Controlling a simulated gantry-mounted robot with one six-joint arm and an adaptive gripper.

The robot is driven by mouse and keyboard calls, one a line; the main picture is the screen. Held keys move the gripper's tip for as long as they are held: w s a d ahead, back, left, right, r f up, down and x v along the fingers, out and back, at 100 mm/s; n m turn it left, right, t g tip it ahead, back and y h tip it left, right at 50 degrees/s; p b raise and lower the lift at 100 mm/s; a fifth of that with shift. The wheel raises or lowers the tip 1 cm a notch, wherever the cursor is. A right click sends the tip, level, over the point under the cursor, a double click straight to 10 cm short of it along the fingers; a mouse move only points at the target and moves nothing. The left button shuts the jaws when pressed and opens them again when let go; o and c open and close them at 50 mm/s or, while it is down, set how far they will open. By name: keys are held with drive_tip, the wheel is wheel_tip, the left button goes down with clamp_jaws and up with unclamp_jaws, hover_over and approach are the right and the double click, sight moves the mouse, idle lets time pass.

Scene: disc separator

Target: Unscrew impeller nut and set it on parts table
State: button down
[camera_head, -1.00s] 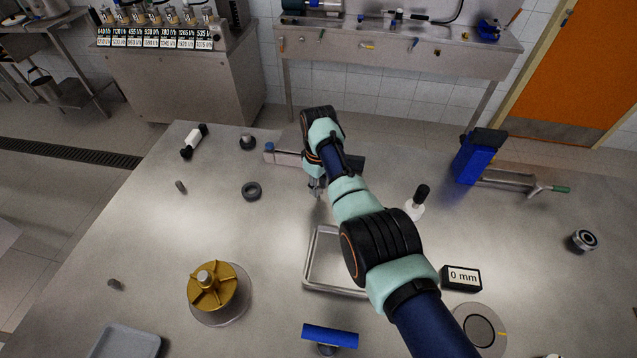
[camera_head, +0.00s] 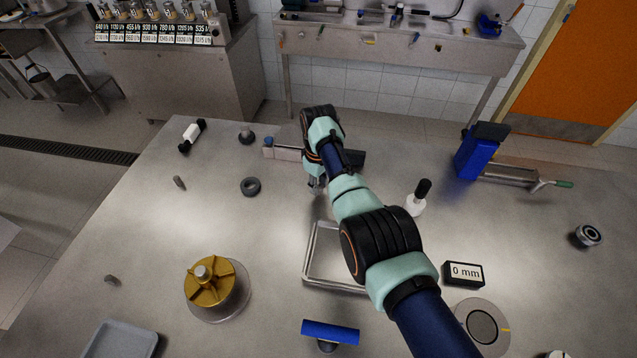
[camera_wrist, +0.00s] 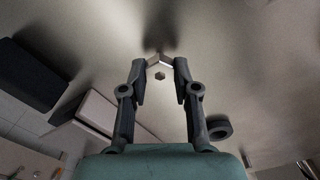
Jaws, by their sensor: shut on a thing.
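My gripper (camera_head: 316,184) is over the middle of the steel table (camera_head: 215,225), behind the metal tray, and mostly hidden by my arm in the head view. In the wrist view its two fingers (camera_wrist: 159,66) are apart, with a small grey metal piece (camera_wrist: 153,61) between the tips. This looks like the impeller nut; its outline blends with the table. The gold impeller (camera_head: 210,284) stands on a round base at the front left, with a grey stub at its centre. My gripper is well away from it.
The metal tray (camera_head: 309,264) lies in front of my gripper. A dark ring (camera_head: 250,187) lies to its left. A long block (camera_head: 286,152) lies behind. Table between ring and impeller is clear.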

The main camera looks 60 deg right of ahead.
drive_tip(key=shift+f+b, duration=0.45)
drive_tip(key=shift+f, duration=0.2)
drive_tip(key=shift+f+b, duration=0.75)
drive_tip(key=shift+f, duration=0.05)
drive_tip(key=c, duration=0.8)
unclamp_jaws()
drive_tip(key=shift+r, duration=0.15)
drive_tip(key=shift+r, duration=0.1)
wheel_tip(320, 180, up, 16)
drive_tip(key=p, duration=0.6)
